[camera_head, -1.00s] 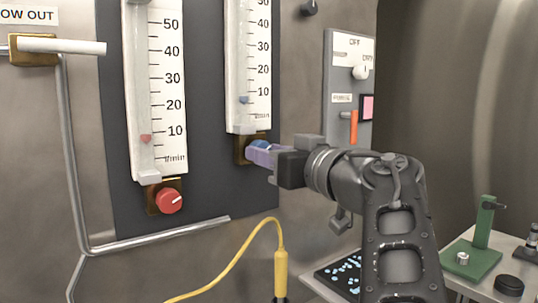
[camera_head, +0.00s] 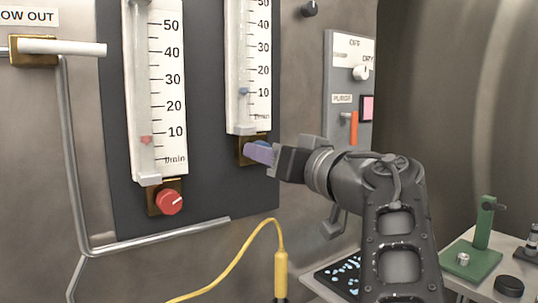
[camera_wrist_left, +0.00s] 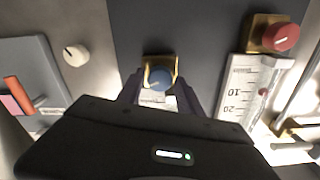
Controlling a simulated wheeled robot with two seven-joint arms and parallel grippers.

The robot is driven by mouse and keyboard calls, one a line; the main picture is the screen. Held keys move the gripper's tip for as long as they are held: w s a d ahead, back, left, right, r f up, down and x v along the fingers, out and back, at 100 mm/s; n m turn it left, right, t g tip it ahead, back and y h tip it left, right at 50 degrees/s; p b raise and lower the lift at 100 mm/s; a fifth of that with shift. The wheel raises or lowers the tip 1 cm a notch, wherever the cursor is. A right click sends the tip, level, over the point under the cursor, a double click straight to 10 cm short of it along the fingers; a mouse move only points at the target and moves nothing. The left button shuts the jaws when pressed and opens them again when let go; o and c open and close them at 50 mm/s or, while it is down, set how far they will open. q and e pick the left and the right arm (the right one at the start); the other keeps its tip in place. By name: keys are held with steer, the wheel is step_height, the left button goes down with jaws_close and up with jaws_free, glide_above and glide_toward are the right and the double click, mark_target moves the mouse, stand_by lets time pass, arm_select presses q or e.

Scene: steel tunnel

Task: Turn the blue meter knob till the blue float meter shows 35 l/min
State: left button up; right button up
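The blue meter knob (camera_wrist_left: 160,78) sits on a brass block (camera_head: 240,150) below the blue float meter (camera_head: 248,75). Its small blue float (camera_head: 243,91) stands at about the 10 mark. My left gripper (camera_head: 258,152) is at the knob and hides much of it in the head view. In the left wrist view the two fingers (camera_wrist_left: 158,90) are on either side of the knob, with a small gap showing, so they look open around it. A white mark shows on the knob's face. My right gripper is in neither view.
The red knob (camera_head: 169,201) and red float meter (camera_head: 158,90) are to the left. A grey switch box (camera_head: 340,120) with an orange lever (camera_head: 354,128) is close on the right. A yellow cable (camera_head: 281,272) and a metal pipe (camera_head: 150,238) run below.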

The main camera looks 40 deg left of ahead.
arm_select(q)
steer(key=shift+o, duration=1.2)
steer(key=v, duration=0.7)
steer(key=shift+d, duration=0.4)
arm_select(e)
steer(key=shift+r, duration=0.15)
arm_select(q)
steer(key=shift+s, duration=0.15)
